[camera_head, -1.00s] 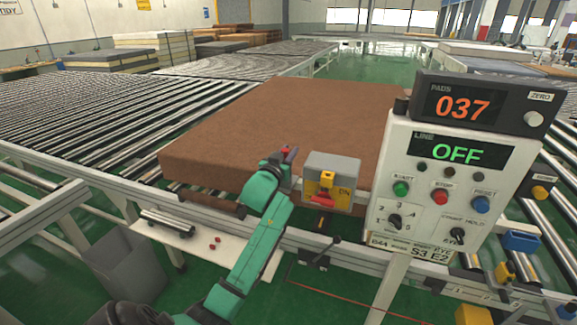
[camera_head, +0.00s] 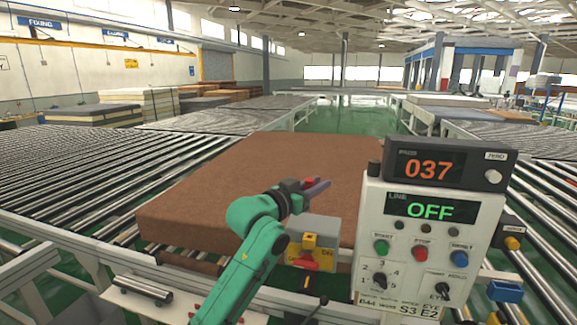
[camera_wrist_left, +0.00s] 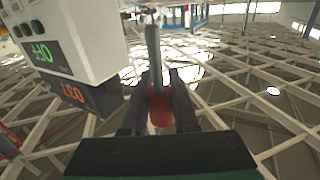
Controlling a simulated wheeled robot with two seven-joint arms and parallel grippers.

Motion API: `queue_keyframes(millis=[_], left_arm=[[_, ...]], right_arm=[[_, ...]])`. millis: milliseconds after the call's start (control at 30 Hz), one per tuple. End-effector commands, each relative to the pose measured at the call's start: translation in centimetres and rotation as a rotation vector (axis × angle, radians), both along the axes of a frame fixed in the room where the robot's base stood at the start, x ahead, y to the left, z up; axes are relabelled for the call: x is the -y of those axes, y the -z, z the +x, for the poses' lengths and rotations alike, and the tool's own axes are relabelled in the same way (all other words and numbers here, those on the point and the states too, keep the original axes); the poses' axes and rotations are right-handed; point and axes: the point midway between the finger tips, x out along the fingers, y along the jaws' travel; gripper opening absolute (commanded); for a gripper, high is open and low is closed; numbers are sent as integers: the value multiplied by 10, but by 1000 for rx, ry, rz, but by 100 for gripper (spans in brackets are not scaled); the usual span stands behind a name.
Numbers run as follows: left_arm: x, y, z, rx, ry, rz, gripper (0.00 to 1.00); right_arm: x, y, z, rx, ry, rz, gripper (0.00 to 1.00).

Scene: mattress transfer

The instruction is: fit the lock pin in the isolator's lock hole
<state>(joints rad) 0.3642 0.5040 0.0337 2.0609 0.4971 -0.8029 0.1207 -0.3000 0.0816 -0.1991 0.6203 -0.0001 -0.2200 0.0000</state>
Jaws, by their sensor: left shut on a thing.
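The isolator is a grey box (camera_head: 326,229) on the conveyor's front rail, with a yellow part (camera_head: 309,241) and a red handle (camera_head: 307,262) on its front. My left gripper (camera_head: 309,187) is just above the isolator's top left in the head view. It is shut on the lock pin, whose red grip (camera_wrist_left: 160,108) sits between the fingers in the left wrist view. The pin's grey shaft (camera_wrist_left: 153,55) sticks out beyond the fingertips, clear of the isolator. I cannot make out the lock hole. My right gripper is not in view.
A control box (camera_head: 432,245) reading OFF, topped by a display (camera_head: 440,168) reading 037, stands close right of the isolator. A brown mattress (camera_head: 245,185) lies on the rollers behind. A metal roller (camera_head: 143,288) lies on a white shelf at lower left.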

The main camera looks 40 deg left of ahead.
Motion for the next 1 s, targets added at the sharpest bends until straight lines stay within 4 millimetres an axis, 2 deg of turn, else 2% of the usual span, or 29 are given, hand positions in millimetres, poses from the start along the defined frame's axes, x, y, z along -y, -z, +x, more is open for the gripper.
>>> queue_keyframes(millis=[100,433,800,1000], left_arm=[[10,1,-2,2,30,-5,0],[9,0,-2,0,27,-4,0],[8,44,-2,0,26,-4,0],[8,59,-2,1,26,-4,0]], right_arm=[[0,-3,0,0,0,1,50],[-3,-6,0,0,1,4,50],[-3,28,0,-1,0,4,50],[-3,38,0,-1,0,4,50]])
